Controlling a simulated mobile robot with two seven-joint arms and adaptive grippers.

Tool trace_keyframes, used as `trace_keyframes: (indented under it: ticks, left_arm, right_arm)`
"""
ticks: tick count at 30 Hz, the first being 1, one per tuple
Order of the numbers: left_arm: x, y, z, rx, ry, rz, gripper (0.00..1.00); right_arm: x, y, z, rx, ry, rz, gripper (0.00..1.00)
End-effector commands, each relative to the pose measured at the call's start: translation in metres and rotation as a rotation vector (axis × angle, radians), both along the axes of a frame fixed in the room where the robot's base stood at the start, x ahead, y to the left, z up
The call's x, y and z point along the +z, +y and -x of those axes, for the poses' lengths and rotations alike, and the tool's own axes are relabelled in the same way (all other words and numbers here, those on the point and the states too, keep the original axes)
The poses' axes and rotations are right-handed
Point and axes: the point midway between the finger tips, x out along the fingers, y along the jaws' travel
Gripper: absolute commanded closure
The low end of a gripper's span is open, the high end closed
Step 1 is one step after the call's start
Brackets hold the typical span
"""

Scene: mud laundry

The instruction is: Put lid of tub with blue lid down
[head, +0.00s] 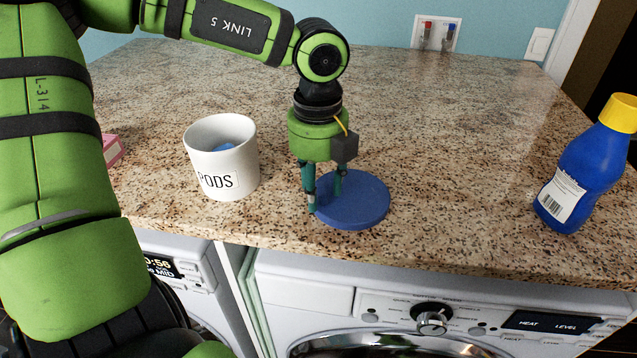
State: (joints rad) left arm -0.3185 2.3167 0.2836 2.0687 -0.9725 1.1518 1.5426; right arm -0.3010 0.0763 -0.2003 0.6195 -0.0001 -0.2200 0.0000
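The blue lid (362,207) is a flat round disc. It lies level at the front of the speckled counter, to the right of a white tub marked PODS (222,183). The tub is upright with its top uncovered, and something blue shows inside. My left gripper (324,201) points down at the left part of the lid. Its two teal fingers are apart, with one at the lid's left edge and the other over its top. I see nothing clamped between them, but cannot tell whether the fingertips touch the lid. My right gripper is not in view.
A blue bottle with a yellow cap (582,170) leans at the counter's right. A pink box (112,150) is partly hidden behind my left arm. Washing machines (400,305) stand below the counter's front edge. The counter's back and middle right (460,130) are clear.

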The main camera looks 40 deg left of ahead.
Motion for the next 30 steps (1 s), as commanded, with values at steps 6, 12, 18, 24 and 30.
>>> trace_keyframes:
  ticks: [6,12,18,24,30]
  left_arm:
    - [0.007,0.000,0.000,0.001,0.001,0.001,0.53]
    - [0.043,0.000,-0.002,0.003,-0.009,-0.002,0.53]
    - [0.087,0.001,-0.001,0.002,-0.007,-0.002,0.53]
    - [0.115,0.001,0.000,0.002,-0.002,-0.002,0.53]
    - [0.124,0.000,0.001,0.000,0.001,0.000,0.53]
  right_arm:
    - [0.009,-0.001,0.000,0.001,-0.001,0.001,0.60]
    - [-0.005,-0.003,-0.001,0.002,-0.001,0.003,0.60]
    - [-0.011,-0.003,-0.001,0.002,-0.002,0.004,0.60]
    - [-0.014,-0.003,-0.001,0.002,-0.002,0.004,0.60]
    - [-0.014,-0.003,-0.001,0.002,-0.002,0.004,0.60]
